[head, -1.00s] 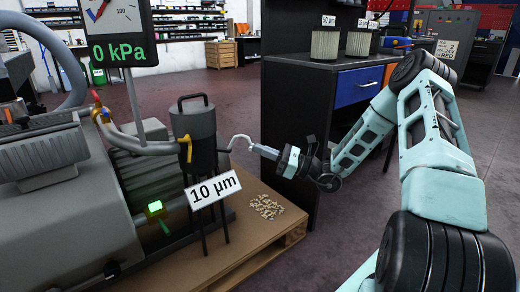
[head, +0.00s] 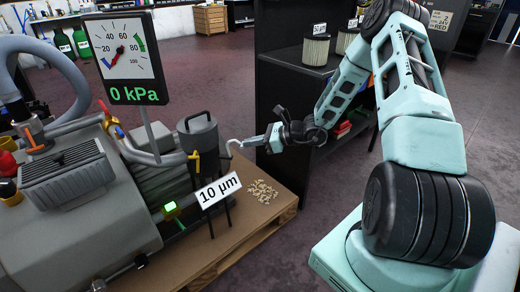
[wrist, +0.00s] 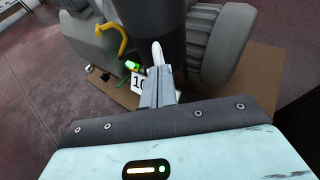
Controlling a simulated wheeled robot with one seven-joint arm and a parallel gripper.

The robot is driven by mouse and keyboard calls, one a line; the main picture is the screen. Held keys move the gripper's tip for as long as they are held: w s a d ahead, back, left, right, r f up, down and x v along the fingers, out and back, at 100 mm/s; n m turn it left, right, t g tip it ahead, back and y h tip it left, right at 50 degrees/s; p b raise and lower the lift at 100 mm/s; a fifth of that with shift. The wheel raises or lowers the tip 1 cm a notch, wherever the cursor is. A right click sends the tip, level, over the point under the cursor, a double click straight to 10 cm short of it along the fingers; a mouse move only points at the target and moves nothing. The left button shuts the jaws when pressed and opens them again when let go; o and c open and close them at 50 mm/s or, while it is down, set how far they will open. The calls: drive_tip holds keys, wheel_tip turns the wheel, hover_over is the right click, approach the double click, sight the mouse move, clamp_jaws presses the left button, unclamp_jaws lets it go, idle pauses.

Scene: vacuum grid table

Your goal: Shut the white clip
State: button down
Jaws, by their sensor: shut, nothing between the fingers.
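The white clip (head: 234,146) stands out as a curved hook from the right side of the dark grey filter canister (head: 204,140). In the wrist view, the white clip (wrist: 156,53) shows as a short white piece just beyond my fingertips, against the dark canister wall (wrist: 166,20). My gripper (head: 246,142) reaches in from the right with its tips close to the clip's outer end. In the wrist view, my gripper (wrist: 157,82) has its fingers together with nothing held between them. I cannot tell whether the tips touch the clip.
A yellow clip (head: 193,157) is on the canister's left, and it shows in the wrist view (wrist: 123,42). A "10 µm" sign (head: 218,190) hangs in front. The grey pump (head: 70,215) fills the left. Loose pellets (head: 262,190) lie on the pallet (head: 235,235). A dark cabinet (head: 285,100) stands behind my gripper.

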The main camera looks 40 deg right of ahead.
drive_tip(key=w+a+r+g+h+p, duration=0.1)
drive_tip(key=p, duration=0.1)
drive_tip(key=w+a+r+g+h+p, duration=0.1)
drive_tip(key=r+g+h+p, duration=0.1)
drive_tip(key=p, duration=0.1)
drive_tip(key=shift+w+a+g, duration=0.15)
drive_tip(key=shift+w+g, duration=0.15)
drive_tip(key=shift+w, duration=0.1)
drive_tip(key=shift+w+a, duration=0.35)
drive_tip(key=shift+w, duration=0.1)
drive_tip(key=shift+r+p, duration=0.1)
drive_tip(key=shift+p, duration=0.2)
